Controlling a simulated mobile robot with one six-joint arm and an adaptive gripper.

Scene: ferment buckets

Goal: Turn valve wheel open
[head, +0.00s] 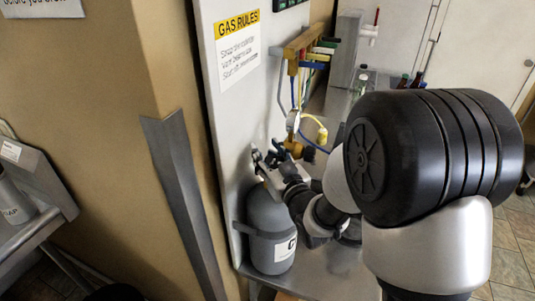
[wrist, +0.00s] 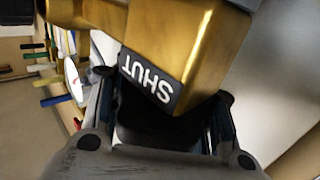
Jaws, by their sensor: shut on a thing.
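A grey gas cylinder (head: 268,222) stands upright against the white panel. Its brass valve (head: 292,147) sits above it, and the brass body (wrist: 205,45) fills the top of the wrist view. A black plate reading SHUT (wrist: 150,83) is on that brass. My gripper (head: 268,157) is at the valve, just above the cylinder. In the wrist view my gripper (wrist: 158,125) has its fingers on both sides of a dark thing, which I take as the valve wheel; its rim and shape are mostly hidden. The jaws are shut on it.
A round gauge (head: 293,122) and a yellow hose (head: 321,131) are close by the valve. A rack with coloured handles (head: 312,50) is on the panel above. A GAS RULES sign (head: 239,47) is on the panel. Bottles (head: 410,80) stand on the counter behind.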

